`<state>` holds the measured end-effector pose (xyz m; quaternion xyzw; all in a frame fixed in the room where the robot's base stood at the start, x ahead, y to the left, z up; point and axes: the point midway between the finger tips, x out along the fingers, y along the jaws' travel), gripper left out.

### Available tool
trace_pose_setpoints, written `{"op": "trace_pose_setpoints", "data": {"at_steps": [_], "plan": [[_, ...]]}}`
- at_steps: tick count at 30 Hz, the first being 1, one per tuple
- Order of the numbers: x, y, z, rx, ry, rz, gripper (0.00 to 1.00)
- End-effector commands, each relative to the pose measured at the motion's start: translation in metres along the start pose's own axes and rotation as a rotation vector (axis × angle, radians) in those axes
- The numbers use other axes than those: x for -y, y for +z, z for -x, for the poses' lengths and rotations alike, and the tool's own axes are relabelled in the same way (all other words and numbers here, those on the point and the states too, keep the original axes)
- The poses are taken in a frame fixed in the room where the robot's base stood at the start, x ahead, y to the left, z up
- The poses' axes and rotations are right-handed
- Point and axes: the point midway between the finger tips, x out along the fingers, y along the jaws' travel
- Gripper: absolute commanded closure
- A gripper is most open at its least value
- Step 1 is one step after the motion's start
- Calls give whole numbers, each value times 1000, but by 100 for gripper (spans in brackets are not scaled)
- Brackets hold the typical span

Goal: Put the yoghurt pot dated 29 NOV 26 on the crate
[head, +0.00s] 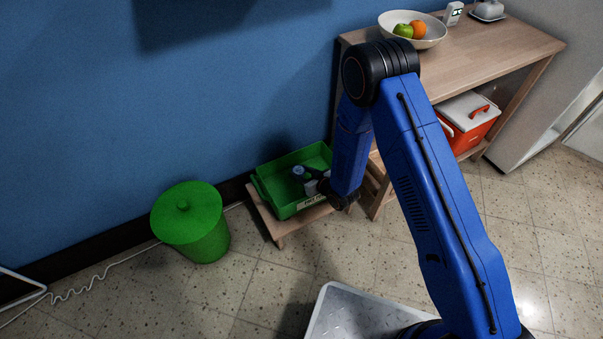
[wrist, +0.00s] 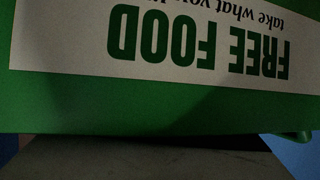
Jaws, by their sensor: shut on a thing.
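The green crate (head: 285,211) stands on a low wooden stand against the blue wall in the head view. Its white FREE FOOD label fills much of the wrist view (wrist: 200,40), upside down. My gripper (head: 313,184) is over the crate, at its label side, and shut on a small pot with a bluish top (head: 298,170). The pot looks to be over or inside the crate; I cannot tell if it touches the bottom. Its date cannot be read, and the arm hides part of the crate. Neither the jaws nor the pot shows in the wrist view.
A green lidded bin (head: 190,225) stands left of the crate. A wooden shelf unit (head: 480,55) at right bears a fruit bowl (head: 433,31), with a red and white cooler (head: 470,120) below. A white cable (head: 100,275) lies on the floor at left.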

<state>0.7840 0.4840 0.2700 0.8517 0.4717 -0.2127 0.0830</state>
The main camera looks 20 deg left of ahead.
Motion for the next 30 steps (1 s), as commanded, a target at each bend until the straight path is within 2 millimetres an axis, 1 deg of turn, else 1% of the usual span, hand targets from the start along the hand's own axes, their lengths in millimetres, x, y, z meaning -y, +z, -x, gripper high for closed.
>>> {"op": "trace_pose_setpoints", "data": {"at_steps": [10, 11, 12, 13, 20, 24, 26, 30], "plan": [[0, 2, -1, 0, 0, 0, 82], [0, 2, -1, 0, 0, 0, 51], [0, 2, -1, 0, 0, 0, 41], [0, 2, -1, 0, 0, 0, 39], [0, 2, -1, 0, 0, 0, 39], [0, -2, 1, -1, 0, 0, 39], [0, -1, 7, 0, 1, -1, 39], [-1, -1, 28, 0, 2, -2, 39]]}}
